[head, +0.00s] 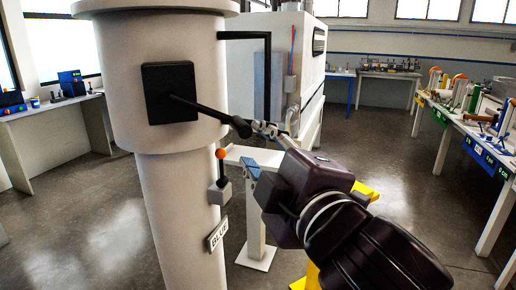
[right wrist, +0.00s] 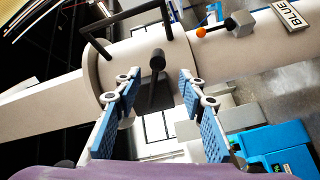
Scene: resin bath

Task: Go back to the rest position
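My right gripper (head: 266,130) is in front of the white column-shaped vessel (head: 175,190) in the head view. Its fingertips are close to the knobbed end of a black lever (head: 200,109), which sticks out of a black square plate (head: 156,78). In the right wrist view my right gripper (right wrist: 160,84) is open. Its two blue-padded fingers stand apart, with the lever's dark knob (right wrist: 157,60) showing in line with the gap. The fingers do not appear closed on it; whether they touch it I cannot tell. My left gripper is not in view.
A small orange-tipped lever (head: 221,154) on a grey box and a BLUE label (head: 217,234) are on the vessel. A black bracket (head: 267,75) juts from it. A long bench (head: 470,130) with tools stands at right, another table (head: 60,105) at left. Open floor lies between.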

